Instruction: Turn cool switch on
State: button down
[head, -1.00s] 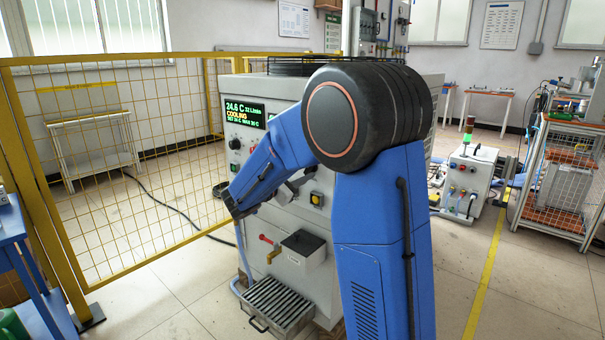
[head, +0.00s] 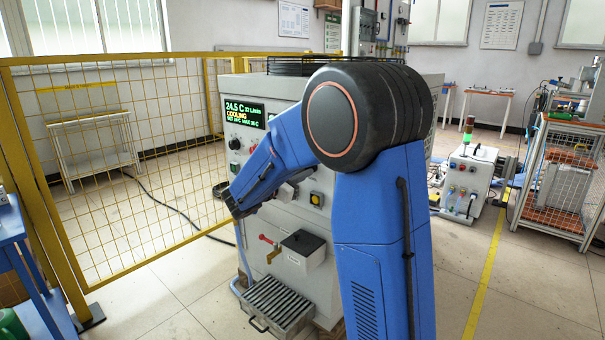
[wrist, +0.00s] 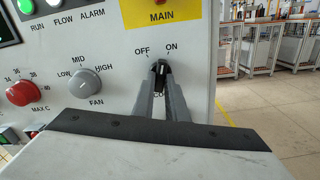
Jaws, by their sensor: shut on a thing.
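The cool switch (wrist: 161,69) is a small black knob with a white mark, set below the OFF and ON labels on the pale panel. Its mark points roughly up, seemingly a little toward ON. The label under it is mostly hidden by my fingers. My gripper (wrist: 160,80) is shut on the knob, one grey finger on each side. In the head view my blue arm hides the switch and the fingertips. The machine's display (head: 243,112) reads 24.5 C and COOLING.
A red MAX.C knob (wrist: 23,92) and a grey FAN knob (wrist: 83,80) are left of the switch. A yellow MAIN plate (wrist: 163,13) is above it. A yellow mesh fence (head: 130,150) stands left of the machine.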

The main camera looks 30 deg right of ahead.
jog(key=shift+n, duration=0.6)
jog(key=c, duration=1.8)
grip_release()
jog(key=shift+o, duration=0.2)
jog(key=v, duration=1.7)
jog(key=shift+a, duration=0.2)
jog(key=shift+s, duration=0.1)
